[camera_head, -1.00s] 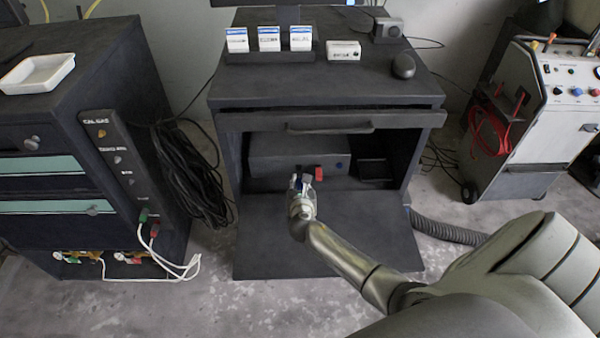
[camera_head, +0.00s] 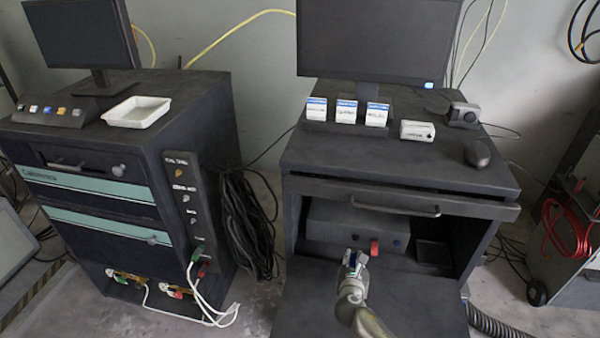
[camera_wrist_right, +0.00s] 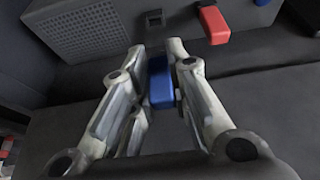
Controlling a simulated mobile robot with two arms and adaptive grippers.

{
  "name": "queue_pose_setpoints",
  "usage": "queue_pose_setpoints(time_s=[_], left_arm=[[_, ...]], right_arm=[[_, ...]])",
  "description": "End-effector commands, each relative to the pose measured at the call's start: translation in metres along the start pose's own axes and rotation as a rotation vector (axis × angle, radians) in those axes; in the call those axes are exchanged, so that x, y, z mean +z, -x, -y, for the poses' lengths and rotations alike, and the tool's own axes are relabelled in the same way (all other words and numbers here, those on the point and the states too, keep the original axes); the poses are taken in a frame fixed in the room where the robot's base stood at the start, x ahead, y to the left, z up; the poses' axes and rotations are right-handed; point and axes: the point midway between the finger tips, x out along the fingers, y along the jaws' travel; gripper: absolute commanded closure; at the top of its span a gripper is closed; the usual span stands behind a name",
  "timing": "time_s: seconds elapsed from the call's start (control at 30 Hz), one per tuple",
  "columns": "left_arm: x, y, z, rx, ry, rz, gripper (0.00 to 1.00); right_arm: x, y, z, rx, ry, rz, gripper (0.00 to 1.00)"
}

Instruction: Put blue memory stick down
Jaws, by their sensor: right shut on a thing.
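The blue memory stick (camera_wrist_right: 160,82) is between the fingers of my right gripper (camera_wrist_right: 158,75) in the right wrist view. The gripper is shut on it. In the head view my right gripper (camera_head: 353,264) is in front of the open cabinet compartment, and little of the stick can be made out there. A red memory stick (camera_head: 374,247) sticks out of the front of the dark box (camera_head: 330,222) inside the compartment. It also shows in the right wrist view (camera_wrist_right: 213,24), beyond the gripper and to its right. My left gripper is not in view.
The cabinet top holds small white-and-blue boxes (camera_head: 347,112), a white box (camera_head: 417,130), a mouse (camera_head: 478,153) and a monitor (camera_head: 380,40). A white tray (camera_head: 136,111) lies on the left cabinet. The lowered flap (camera_head: 420,310) looks clear beside my arm.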

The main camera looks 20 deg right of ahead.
Motion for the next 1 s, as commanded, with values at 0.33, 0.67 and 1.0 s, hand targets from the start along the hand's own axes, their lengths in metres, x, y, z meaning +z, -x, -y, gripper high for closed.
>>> queue_pose_setpoints(time_s=[0.33,0.67,1.0], left_arm=[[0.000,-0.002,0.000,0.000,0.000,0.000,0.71],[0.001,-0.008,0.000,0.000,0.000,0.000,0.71],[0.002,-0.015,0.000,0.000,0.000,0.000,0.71]], right_arm=[[0.016,0.018,-0.019,0.015,0.001,0.003,1.00],[0.071,0.102,-0.070,0.038,0.006,0.000,1.00],[0.124,0.215,-0.084,0.037,0.008,-0.001,1.00]])
